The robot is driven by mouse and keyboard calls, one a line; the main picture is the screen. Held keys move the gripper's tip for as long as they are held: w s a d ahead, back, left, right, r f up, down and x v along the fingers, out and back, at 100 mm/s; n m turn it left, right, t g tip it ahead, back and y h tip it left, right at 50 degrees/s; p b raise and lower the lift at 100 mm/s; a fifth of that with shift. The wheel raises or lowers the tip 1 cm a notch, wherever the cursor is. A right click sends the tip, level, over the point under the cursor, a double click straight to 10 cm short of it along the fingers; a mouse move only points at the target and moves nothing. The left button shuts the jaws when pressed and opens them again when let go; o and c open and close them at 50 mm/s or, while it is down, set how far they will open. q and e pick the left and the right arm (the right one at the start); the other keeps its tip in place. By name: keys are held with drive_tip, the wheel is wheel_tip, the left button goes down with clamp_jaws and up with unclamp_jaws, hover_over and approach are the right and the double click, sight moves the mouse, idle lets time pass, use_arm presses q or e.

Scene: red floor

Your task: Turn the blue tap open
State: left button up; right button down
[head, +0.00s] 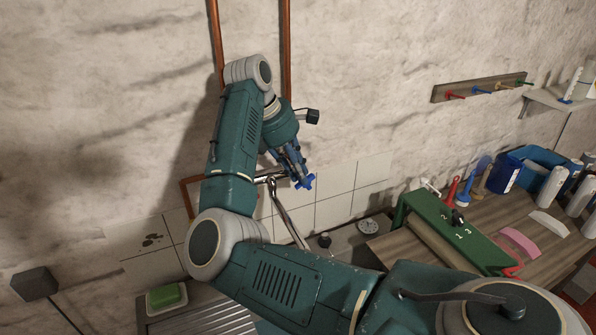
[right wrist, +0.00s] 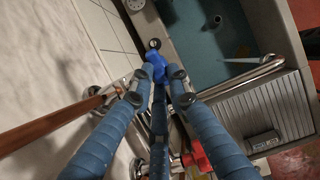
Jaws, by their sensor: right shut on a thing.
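The blue tap handle (head: 305,181) is a small cross-shaped knob on the chrome tap at the wall, in the middle of the head view. It also shows in the right wrist view (right wrist: 155,64), just beyond the fingertips. My right gripper (head: 299,176) points down at the handle, with its blue fingers closed around it. The fingers partly hide the handle, so its turn angle is hard to tell. The chrome spout (head: 288,213) slants down from the tap. A red tap handle (right wrist: 196,157) shows in the right wrist view. My left gripper is not in view.
A sink with a teal basin (right wrist: 205,45) and a ribbed drainboard (right wrist: 262,107) lies below. Copper pipes (head: 286,45) run up the wall. A green sponge (head: 166,296) is at lower left. A wooden counter (head: 412,247) with a green numbered rack (head: 452,229) and bottles stands right.

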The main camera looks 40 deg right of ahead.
drive_tip(key=shift+d+y+b, duration=0.15)
drive_tip(key=shift+y+b, duration=0.45)
drive_tip(key=shift+b, duration=0.15)
drive_tip(key=shift+s, duration=0.1)
drive_tip(key=c, duration=1.7)
unclamp_jaws()
drive_tip(key=shift+o, duration=0.2)
drive_tip(key=v, duration=1.2)
drive_tip(key=shift+r, duration=0.1)
drive_tip(key=shift+s, duration=0.15)
